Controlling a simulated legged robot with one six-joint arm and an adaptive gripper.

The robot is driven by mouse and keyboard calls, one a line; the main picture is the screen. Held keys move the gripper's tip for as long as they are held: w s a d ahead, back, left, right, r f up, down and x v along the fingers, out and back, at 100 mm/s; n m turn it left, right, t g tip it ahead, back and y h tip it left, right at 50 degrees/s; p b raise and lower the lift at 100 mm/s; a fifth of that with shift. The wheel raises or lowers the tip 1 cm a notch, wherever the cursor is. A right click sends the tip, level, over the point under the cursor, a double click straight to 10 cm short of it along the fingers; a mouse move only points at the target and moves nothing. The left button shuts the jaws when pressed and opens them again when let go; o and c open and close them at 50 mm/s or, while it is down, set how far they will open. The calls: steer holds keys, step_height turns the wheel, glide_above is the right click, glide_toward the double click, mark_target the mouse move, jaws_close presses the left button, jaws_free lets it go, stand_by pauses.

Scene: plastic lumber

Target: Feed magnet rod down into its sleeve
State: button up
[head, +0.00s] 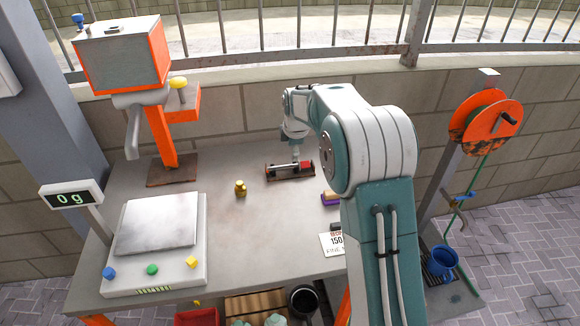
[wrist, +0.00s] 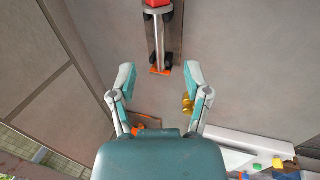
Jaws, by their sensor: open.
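A silver rod with a red block at one end lies across black supports on a small dark tray (head: 290,176); it looks like the magnet rod (head: 285,167). In the wrist view the rod (wrist: 158,38) runs up the picture beyond the fingertips, with the red block (wrist: 157,4) cut by the top edge. My gripper (wrist: 160,74) is open and empty, its fingers wide apart, with the tray's orange end between and ahead of them. In the head view my gripper (head: 296,152) is small, just above the rod. I cannot tell for certain which thing is the sleeve.
A brass piece (head: 240,187) stands left of the tray. A scale (head: 155,240) reading 0 g is at the front left. An orange-and-grey hopper machine (head: 122,55) stands behind it. A purple-and-yellow block (head: 331,198) and a "150" card (head: 332,244) lie right. The middle bench is mostly clear.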

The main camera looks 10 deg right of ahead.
mark_target(290, 166)
steer(key=x, duration=0.4)
steer(key=shift+a+f, duration=0.1)
steer(key=shift+a, duration=0.15)
steer(key=shift+w+a+f, duration=0.2)
steer(key=shift+a+f, duration=0.1)
steer(key=shift+f, duration=0.25)
steer(key=f, duration=0.1)
steer(key=w+f, duration=0.1)
steer(key=f, duration=0.1)
steer(key=d+f, duration=0.1)
steer(key=shift+w+d+f, duration=0.1)
steer(key=shift+w+f, duration=0.05)
steer(key=shift+w, duration=0.15)
steer(key=shift+a, duration=0.25)
jaws_close()
